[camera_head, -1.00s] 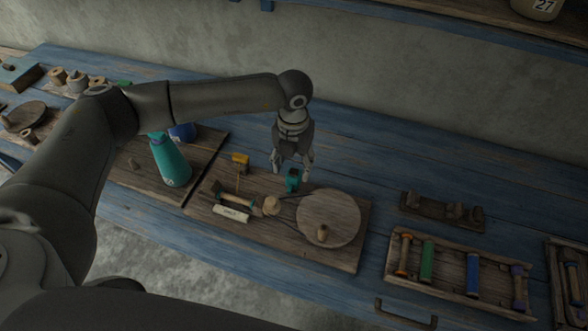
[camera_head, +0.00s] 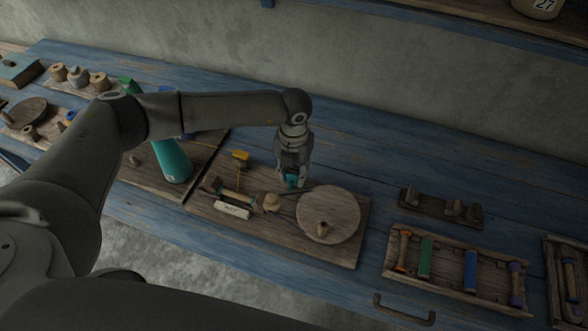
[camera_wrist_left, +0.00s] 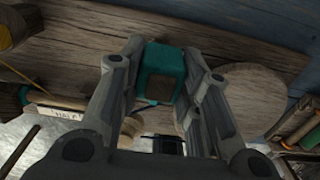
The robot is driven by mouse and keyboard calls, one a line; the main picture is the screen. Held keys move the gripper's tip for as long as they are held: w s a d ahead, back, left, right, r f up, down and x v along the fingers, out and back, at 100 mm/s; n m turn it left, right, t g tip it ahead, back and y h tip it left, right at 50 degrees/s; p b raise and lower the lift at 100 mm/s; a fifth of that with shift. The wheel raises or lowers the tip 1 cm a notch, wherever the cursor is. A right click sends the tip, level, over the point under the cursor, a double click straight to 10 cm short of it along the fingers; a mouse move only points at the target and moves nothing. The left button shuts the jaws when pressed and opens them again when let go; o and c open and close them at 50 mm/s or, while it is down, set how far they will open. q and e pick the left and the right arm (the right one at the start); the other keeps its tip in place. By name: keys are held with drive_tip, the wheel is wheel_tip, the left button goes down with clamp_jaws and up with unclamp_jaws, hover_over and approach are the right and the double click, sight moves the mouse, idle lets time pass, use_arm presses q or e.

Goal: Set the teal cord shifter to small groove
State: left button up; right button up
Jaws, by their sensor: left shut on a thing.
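The teal cord shifter (camera_head: 291,181) is a small block on the wooden board (camera_head: 345,258), just left of the large round wooden wheel (camera_head: 329,214). My left gripper (camera_head: 293,177) points down over it and is shut on it. In the left wrist view the teal block (camera_wrist_left: 160,72) sits between the two fingers of my left gripper (camera_wrist_left: 158,88). The small pulley (camera_head: 271,202) lies to the lower left of the shifter. The grooves and the cord's seat are too small to make out. My right gripper does not show.
A white label plate (camera_head: 232,210) and a yellow-topped post (camera_head: 241,157) stand left on the same board. A teal cone (camera_head: 173,162) stands farther left, partly behind my arm. A tray of spools (camera_head: 447,290) and a dark rack (camera_head: 441,206) lie to the right.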

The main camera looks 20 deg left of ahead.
use_arm(q)
clamp_jaws()
drive_tip(key=shift+r, duration=0.15)
drive_tip(key=shift+w+r, duration=0.1)
drive_tip(key=shift+r, duration=0.85)
drive_tip(key=shift+w, duration=0.1)
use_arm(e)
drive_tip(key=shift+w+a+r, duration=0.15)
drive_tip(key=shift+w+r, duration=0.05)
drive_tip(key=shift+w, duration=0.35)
use_arm(q)
drive_tip(key=shift+r, duration=0.1)
drive_tip(key=o, duration=0.7)
unclamp_jaws()
drive_tip(key=o, duration=0.3)
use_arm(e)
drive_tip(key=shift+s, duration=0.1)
